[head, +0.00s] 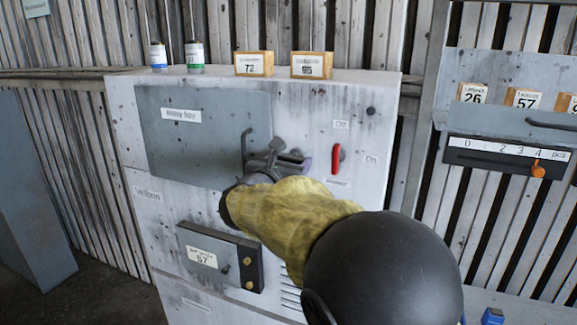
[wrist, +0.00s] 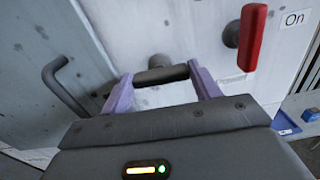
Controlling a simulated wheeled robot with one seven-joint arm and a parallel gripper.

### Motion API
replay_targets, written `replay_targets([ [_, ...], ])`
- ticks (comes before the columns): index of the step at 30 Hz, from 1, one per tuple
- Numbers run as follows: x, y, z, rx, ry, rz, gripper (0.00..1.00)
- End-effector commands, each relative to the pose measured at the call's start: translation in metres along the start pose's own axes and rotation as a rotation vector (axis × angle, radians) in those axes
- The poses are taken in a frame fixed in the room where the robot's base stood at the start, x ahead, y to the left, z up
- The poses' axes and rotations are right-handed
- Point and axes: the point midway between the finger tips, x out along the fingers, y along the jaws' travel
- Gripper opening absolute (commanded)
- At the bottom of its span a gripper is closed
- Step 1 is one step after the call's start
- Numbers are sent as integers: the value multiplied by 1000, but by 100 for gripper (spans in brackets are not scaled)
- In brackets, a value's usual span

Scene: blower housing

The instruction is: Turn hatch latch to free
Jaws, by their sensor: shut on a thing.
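The grey hatch (head: 195,140) labelled "Relay bay" is set in the upper left of the white cabinet front and looks closed. The dark hatch latch (head: 276,146) is at the hatch's right edge. In the wrist view its dark bar (wrist: 160,76) lies roughly level across the picture, between the two purple fingers. My gripper (wrist: 158,80) is shut on this bar, one finger at each end. In the head view my gripper (head: 292,162) is at the latch, and my forearm and wrist hide part of the cabinet below it.
A bent hatch handle (head: 245,148) stands just left of the latch. A red switch lever (head: 336,158), with "Off" and "On" labels, is close on the right. Below is a small box (head: 212,258) with brass knobs. Tins and number blocks stand on the cabinet top.

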Motion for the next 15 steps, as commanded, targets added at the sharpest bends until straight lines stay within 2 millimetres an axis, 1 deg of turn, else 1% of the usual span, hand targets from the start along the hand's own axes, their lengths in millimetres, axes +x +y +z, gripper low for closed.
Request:
replay_targets([
  [1,0,0,-3,22,-2,1,39],
  [8,0,-1,-6,152,-4,1,39],
  [15,0,-1,-7,338,-5,2,39],
])
